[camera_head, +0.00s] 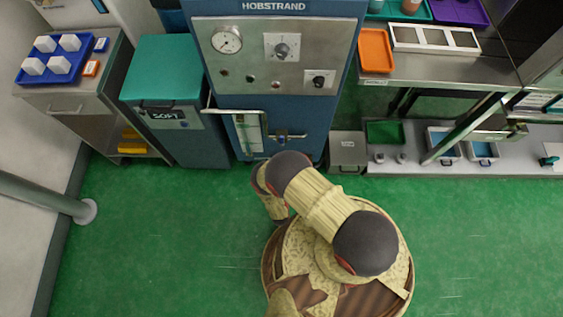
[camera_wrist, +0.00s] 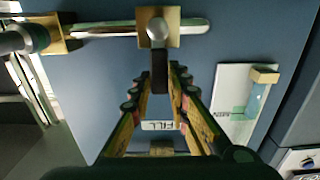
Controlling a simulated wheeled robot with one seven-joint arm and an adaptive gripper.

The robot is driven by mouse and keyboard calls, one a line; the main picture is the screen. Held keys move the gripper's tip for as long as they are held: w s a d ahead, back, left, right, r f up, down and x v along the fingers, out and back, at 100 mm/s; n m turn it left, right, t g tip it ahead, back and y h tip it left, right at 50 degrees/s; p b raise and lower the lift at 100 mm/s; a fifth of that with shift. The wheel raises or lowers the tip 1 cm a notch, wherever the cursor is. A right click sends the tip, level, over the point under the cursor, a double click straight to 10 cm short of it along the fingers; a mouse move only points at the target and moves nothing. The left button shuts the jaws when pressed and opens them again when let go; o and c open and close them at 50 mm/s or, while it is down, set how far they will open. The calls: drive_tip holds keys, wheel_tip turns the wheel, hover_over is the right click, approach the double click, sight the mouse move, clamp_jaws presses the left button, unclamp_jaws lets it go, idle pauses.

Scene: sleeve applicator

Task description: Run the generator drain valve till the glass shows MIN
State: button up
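In the wrist view, a valve with a brass block (camera_wrist: 175,25), a round pale knob and a short dark lever (camera_wrist: 159,75) sits on the blue panel. A label reading FILL (camera_wrist: 158,125) shows upside down between my fingers. My gripper (camera_wrist: 160,72) has one fingertip on each side of the lever, very close to it; I cannot tell whether they touch. The sight glass (camera_wrist: 257,98) is at the right, beside a white plate with small lettering and a green mark. In the head view the sight glass (camera_head: 250,132) is on the blue HOBSTRAND machine (camera_head: 278,65). My gripper is hidden there by my arm.
A metal pipe (camera_wrist: 105,29) runs across the panel to the valve. A teal-lidded bin (camera_head: 165,70) stands left of the machine. A grey box (camera_head: 347,150) and a low shelf (camera_head: 465,164) stand at its right. The green floor (camera_head: 150,235) is clear.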

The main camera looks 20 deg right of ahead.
drive_tip(key=o, duration=0.4)
drive_tip(key=shift+c, duration=0.2)
drive_tip(key=shift+r, duration=0.15)
drive_tip(key=shift+r, duration=4.85)
